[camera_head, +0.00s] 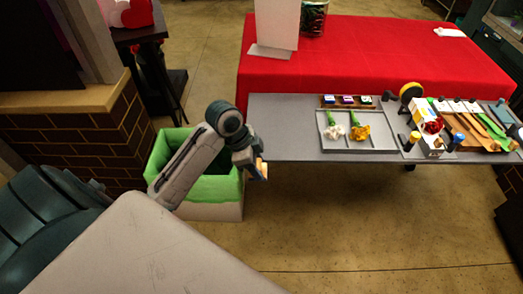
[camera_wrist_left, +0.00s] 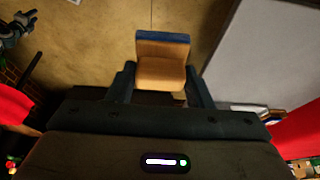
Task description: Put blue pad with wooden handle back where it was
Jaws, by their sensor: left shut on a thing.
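My left gripper (camera_head: 257,163) is shut on the blue pad with wooden handle, in the air off the left end of the grey table (camera_head: 285,142). In the left wrist view the wooden handle of the blue pad (camera_wrist_left: 162,72) sits between the two fingers (camera_wrist_left: 163,88), with a blue strip along its far edge. In the head view only a small tan part of it (camera_head: 263,171) shows at the gripper's tip.
A green-lined bin (camera_head: 205,211) stands under my left arm. A tray (camera_head: 392,145) with white and yellow flowers and a wooden rack (camera_head: 329,101) of small coloured items are on the grey table. Wrapping items crowd its right end; its left part is bare. A red-covered table (camera_head: 370,60) stands behind.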

